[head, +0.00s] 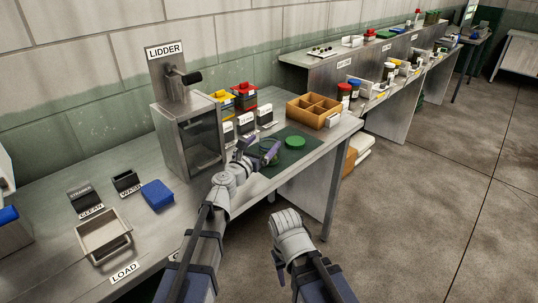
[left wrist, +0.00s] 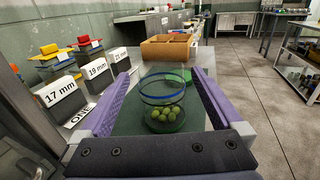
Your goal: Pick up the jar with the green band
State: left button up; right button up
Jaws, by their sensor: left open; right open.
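A clear glass jar (left wrist: 163,108) holding several green olives stands upright on a dark green mat (left wrist: 128,122). Its rim looks blue and a dark bluish-green ring runs lower down; I cannot clearly tell the band's colour. In the left wrist view it is between the fingers of my open left gripper (left wrist: 163,75), with gaps at both sides. In the head view my left gripper (head: 257,153) partly hides the jar. A green round lid (head: 295,143) lies on the mat beyond it. My right gripper (head: 279,263) is open, low in front of the bench and away from the jar.
The LIDDER machine (head: 188,135) stands left of the mat. A wooden divided box (head: 314,110) is at the bench's far end. A blue sponge (head: 157,194) and metal tray (head: 103,236) lie nearer left.

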aim_at(269, 137)
pick_arm(q)
jog(key=x, duration=0.4)
jog(key=shift+w+d, duration=0.2)
jog(key=shift+w, duration=0.15)
jog(key=shift+s, duration=0.1)
jog(key=shift+c, duration=0.2)
grip_shut()
